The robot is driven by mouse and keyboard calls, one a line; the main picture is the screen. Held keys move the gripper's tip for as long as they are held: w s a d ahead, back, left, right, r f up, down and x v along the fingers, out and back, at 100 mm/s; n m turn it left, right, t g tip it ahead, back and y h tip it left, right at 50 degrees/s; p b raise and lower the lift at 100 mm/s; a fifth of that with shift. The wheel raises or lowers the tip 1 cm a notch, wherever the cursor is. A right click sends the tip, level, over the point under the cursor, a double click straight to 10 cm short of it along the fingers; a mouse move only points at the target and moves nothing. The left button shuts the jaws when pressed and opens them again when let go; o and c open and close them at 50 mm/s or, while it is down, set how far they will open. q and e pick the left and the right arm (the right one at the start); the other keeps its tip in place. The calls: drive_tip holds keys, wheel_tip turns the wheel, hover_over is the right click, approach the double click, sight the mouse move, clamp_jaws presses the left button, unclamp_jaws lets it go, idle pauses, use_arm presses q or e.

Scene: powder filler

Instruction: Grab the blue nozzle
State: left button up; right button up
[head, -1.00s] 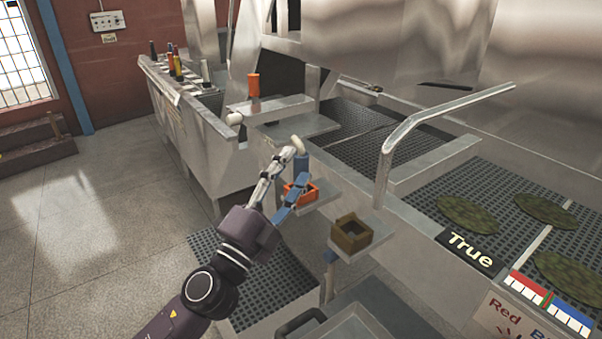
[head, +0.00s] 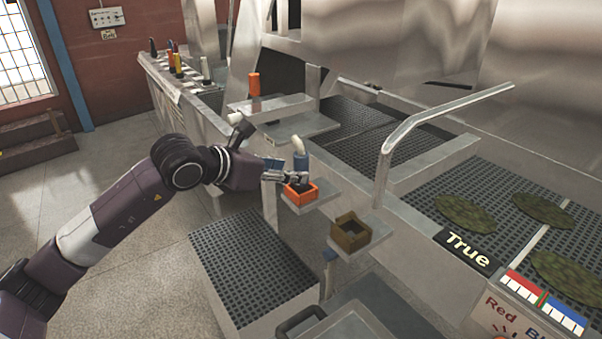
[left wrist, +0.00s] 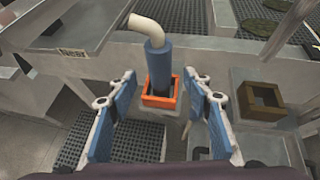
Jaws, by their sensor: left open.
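My left gripper (head: 284,175) is just left of the nozzle in the head view, with the fingers partly overlapping in the picture. In the left wrist view my left gripper (left wrist: 160,76) is open, one blue finger pad on each side of the nozzle's line. A gap shows between the nozzle and each finger. My right gripper is not in view.
A brown square holder (head: 350,232) sits on a small shelf right of the orange one. A bent metal rail (head: 430,118) stands further right. An orange cylinder (head: 253,84) and bottles (head: 176,62) stand behind. A dark grating (head: 252,268) lies below; floor is free at left.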

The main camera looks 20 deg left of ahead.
use_arm(q)
drive_tip(key=p+x, duration=0.3)
drive_tip(key=x, duration=0.2)
drive_tip(key=shift+w, duration=0.1)
drive_tip(key=shift+w+d+f, duration=0.2)
drive_tip(key=shift+w+f, duration=0.05)
drive_tip(key=shift+c, duration=0.5)
clamp_jaws()
